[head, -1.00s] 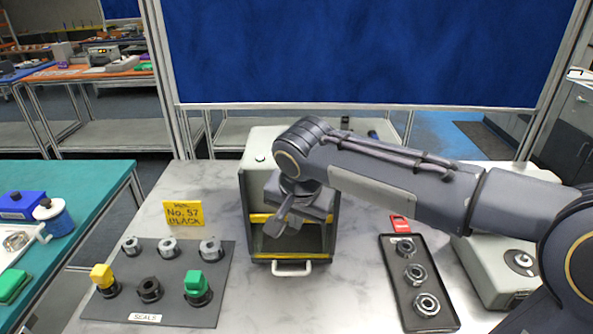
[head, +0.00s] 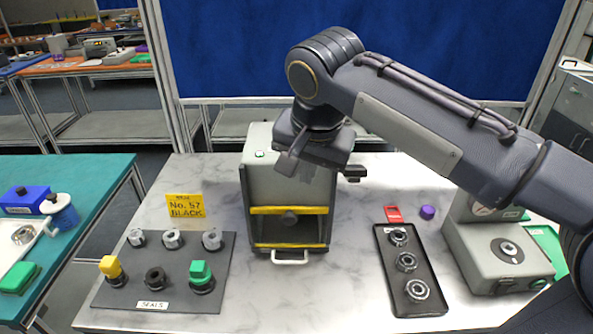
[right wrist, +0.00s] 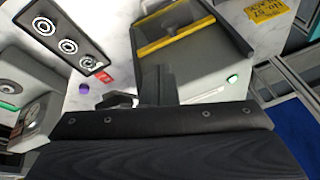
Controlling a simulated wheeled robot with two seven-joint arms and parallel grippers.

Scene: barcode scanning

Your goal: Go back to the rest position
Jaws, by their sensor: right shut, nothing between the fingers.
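My right gripper (head: 293,160) hangs from the raised right arm, above and in front of the top of a grey box (head: 262,178). Its fingers are shut with nothing between them and touch no object that I can see. In the right wrist view the dark fingers (right wrist: 157,85) show in front of the same grey box (right wrist: 205,65). My left gripper is in neither view.
A seals board (head: 222,255) with several fittings lies left, below a yellow sign (head: 186,206). A black tray (head: 383,262) of rings, a purple cap (head: 427,212) and a grey device (head: 485,255) are right. Marble table (head: 330,300) is clear in front.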

